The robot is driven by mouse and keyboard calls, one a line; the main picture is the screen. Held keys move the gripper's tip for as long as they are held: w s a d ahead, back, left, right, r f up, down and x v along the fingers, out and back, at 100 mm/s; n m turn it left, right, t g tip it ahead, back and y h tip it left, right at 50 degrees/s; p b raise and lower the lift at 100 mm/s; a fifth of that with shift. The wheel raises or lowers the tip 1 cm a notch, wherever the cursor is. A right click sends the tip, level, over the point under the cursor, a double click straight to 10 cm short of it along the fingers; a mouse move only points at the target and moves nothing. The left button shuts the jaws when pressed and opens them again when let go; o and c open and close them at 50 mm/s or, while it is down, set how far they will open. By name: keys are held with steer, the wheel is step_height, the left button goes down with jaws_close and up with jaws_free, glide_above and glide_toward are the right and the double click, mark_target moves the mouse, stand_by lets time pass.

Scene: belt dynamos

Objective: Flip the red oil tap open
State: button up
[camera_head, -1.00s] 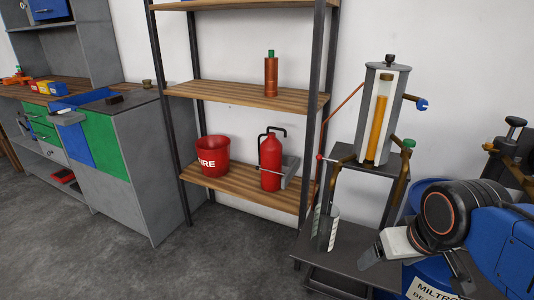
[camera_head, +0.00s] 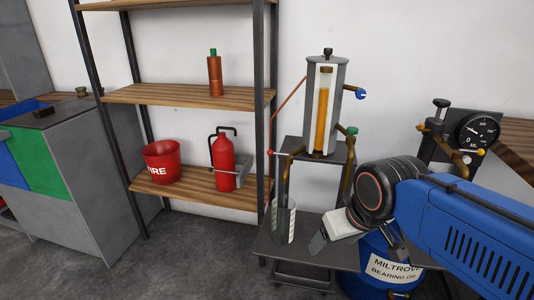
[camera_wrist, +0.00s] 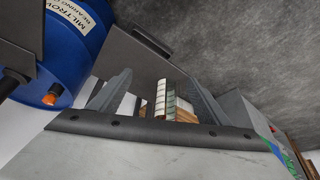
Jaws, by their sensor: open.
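A small red ball knob (camera_head: 270,152) sits on a thin lever beside a brown spout (camera_head: 287,158) on the left of the oil stand; it appears to be the red tap. A clear jar (camera_head: 284,222) stands below the spout. Above is a glass oil column (camera_head: 324,110) with amber oil. My gripper (camera_head: 358,247) is open and empty, low in front of the stand, right of and below the knob. The wrist view shows my open fingers (camera_wrist: 158,97) with a striped cylinder between them in the picture, not held. The knob is not visible there.
A blue oil drum (camera_head: 350,270) stands close under my gripper. A blue tap (camera_head: 360,93) and green knob (camera_head: 352,131) are on the stand's right. A gauge (camera_head: 478,132) is farther right. Shelves (camera_head: 190,97) stand left. Floor is clear at front left.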

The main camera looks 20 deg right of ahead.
steer(key=shift+w+r, duration=0.1)
steer(key=c, duration=0.5)
steer(key=shift+w+a+r, duration=0.1)
steer(key=shift+w+r, duration=0.85)
steer(key=shift+r, duration=0.05)
steer(key=c, duration=1)
steer(key=w+r, duration=0.3)
steer(key=w, duration=0.1)
steer(key=w+a+r, duration=0.1)
steer(key=w+r, duration=0.3)
steer(key=w, duration=0.1)
steer(key=w+a+r, duration=0.1)
steer(key=w+r, duration=0.3)
steer(key=shift+w+r, duration=0.2)
steer(key=shift+w, duration=0.1)
jaws_close()
steer(key=w+a+r, duration=0.2)
steer(key=w+r, duration=0.2)
steer(key=w, duration=0.4)
steer(key=w+a+r, duration=0.2)
steer(key=w+r, duration=0.2)
steer(key=w, duration=0.4)
steer(key=shift+w+n+g, duration=0.35)
steer(key=shift+n+g, duration=0.05)
